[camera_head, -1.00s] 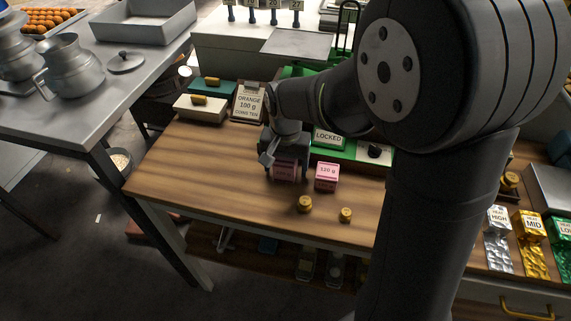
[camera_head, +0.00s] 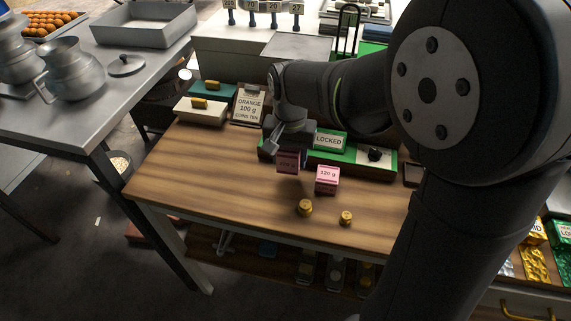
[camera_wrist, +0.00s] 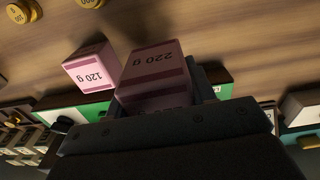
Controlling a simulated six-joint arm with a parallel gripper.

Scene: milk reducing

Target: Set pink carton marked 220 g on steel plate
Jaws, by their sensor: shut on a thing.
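The pink carton marked 220 g (camera_wrist: 152,64) is in my gripper (camera_head: 285,145); its label reads clearly in the wrist view. In the head view the carton (camera_head: 288,162) hangs above the wooden bench, with its dark shadow below. My gripper (camera_wrist: 160,92) is shut on it from the far side. A second pink carton, marked 120 g (camera_head: 327,179), stands on the bench just right of it; it also shows in the wrist view (camera_wrist: 91,69). A flat grey plate (camera_head: 303,46), seemingly the steel plate, lies on the pale box behind; my arm partly covers this area.
Two brass weights (camera_head: 305,207) (camera_head: 346,218) stand near the bench's front edge.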

